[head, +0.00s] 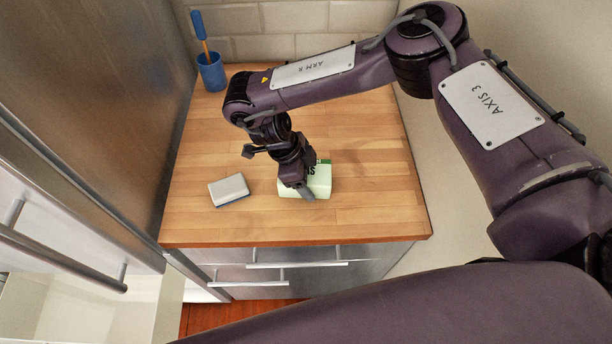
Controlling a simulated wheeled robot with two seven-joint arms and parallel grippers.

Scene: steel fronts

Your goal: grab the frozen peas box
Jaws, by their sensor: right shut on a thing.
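A pale green box (321,183) with dark lettering, partly hidden, lies on the wooden counter (220,228) in the head view; I take it for the frozen peas box. My right gripper (305,191) comes down on it from above and is shut on it. The gripper covers the box's left part and much of its lettering. The box looks to be at counter height; I cannot tell if it is lifted. My left gripper is not in view.
A white and blue sponge-like block (229,189) lies left of the box. A blue cup (211,73) with a blue-handled tool stands at the back left. Steel drawers (300,265) are below the counter. A tall steel front (125,90) bounds the left, walls the back and right.

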